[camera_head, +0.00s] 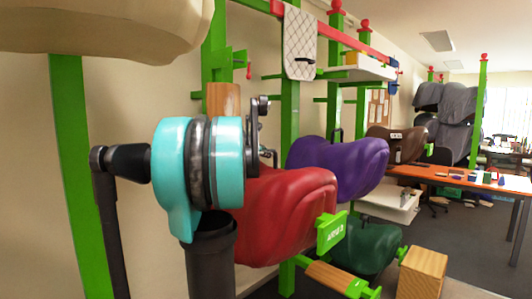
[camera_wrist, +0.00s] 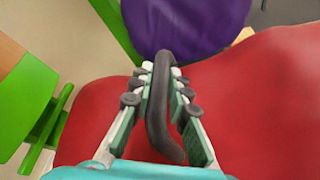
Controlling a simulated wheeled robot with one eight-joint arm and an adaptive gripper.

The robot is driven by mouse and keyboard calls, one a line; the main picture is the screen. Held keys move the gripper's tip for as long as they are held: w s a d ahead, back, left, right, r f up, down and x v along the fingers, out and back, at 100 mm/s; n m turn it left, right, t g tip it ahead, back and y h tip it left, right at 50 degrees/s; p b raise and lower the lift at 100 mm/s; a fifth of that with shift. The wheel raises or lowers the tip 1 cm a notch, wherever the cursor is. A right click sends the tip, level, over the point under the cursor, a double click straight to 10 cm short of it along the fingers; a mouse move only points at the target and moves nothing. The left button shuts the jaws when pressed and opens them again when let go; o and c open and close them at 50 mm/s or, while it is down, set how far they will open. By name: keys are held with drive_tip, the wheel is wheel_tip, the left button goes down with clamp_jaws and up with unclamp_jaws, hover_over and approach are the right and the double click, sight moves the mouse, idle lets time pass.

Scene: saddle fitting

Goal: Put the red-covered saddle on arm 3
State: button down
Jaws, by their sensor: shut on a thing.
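The red-covered saddle (camera_head: 285,215) is in the middle of the head view, partly hidden behind my arm. Its red cover (camera_wrist: 255,110) fills much of the wrist view. My gripper (camera_wrist: 162,78) is shut on the saddle's dark curved handle, which runs between the two fingers. My own wrist hides the gripper in the head view. A green sign plate (camera_head: 331,232) stands at the saddle's front right edge; its lettering is too small to read surely. Whether the saddle rests on the arm behind that plate is hidden.
A purple saddle (camera_head: 340,168) is close behind the red one and also shows in the wrist view (camera_wrist: 185,22). A green saddle (camera_head: 368,246) is lower right. A bare wood-topped arm (camera_head: 328,275) sticks out below. A wooden block (camera_head: 422,275) and an orange table (camera_head: 470,180) stand right.

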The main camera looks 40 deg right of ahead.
drive_tip(key=c, duration=1.4)
unclamp_jaws()
drive_tip(key=shift+o, duration=0.2)
drive_tip(key=v, duration=1.2)
drive_tip(key=s+a+f+m+y, duration=0.1)
drive_tip(key=a+f+m+y, duration=0.15)
drive_tip(key=a+f, duration=0.5)
drive_tip(key=a+f+m+y, duration=0.25)
drive_tip(key=a+f, duration=0.25)
drive_tip(key=f, duration=0.6)
drive_tip(key=s+a+f+m+y, duration=0.1)
drive_tip(key=a+f+m, duration=0.2)
drive_tip(key=a+f, duration=0.45)
drive_tip(key=s+a+f+m+y, duration=0.3)
drive_tip(key=s+a+f, duration=0.4)
drive_tip(key=a+f, duration=0.3)
drive_tip(key=s+a+f+m+y, duration=0.3)
drive_tip(key=s+a+f, duration=0.4)
drive_tip(key=a+f, duration=0.3)
wheel_tip(320, 180, down, 2)
drive_tip(key=shift+f+y, duration=0.15)
drive_tip(key=shift+y, duration=0.65)
